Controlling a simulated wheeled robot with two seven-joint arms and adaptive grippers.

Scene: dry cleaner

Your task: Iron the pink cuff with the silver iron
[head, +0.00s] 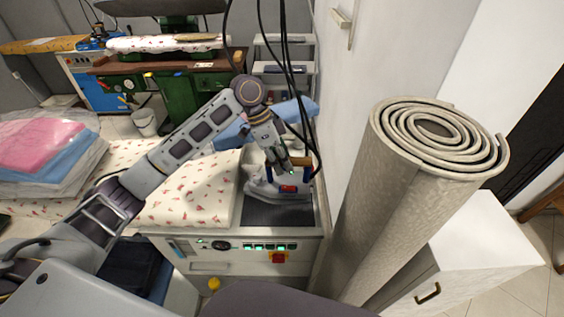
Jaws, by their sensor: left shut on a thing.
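The silver iron (262,187) rests on or just above a dark grey pad (275,213) at the right end of the ironing station, with a red part on its side. My left gripper (291,168) reaches down from above and is shut on the iron at its handle; the fingertips are partly hidden. I cannot make out a pink cuff. A light blue cloth form (225,137) shows behind my left arm, partly hidden by it. My right gripper is not in view.
The floral padded board (195,195) left of the iron has clear room. Black cables (285,50) hang by the iron. A rolled carpet (385,200) and white wall (342,90) stand close on the right. Bagged pink and blue laundry (45,150) lies at left.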

